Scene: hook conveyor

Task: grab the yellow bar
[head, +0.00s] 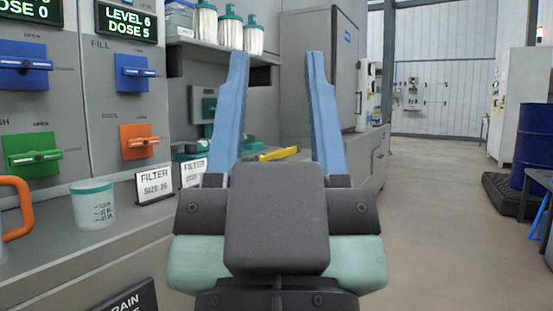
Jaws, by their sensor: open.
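The yellow bar (278,154) lies on the grey counter, seen between my gripper's two fingers and beyond them. Its left end is partly behind the left finger. My gripper (278,54) is open and empty, with its blue fingers pointing forward and spread apart. The bar is apart from the fingers; how far ahead it lies is hard to tell.
A grey counter (95,245) runs along the left, with a measuring cup (93,205), an orange handle (15,208) and filter signs (155,186). Panels with coloured valves stand behind it. A blue drum (535,148) stands at right.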

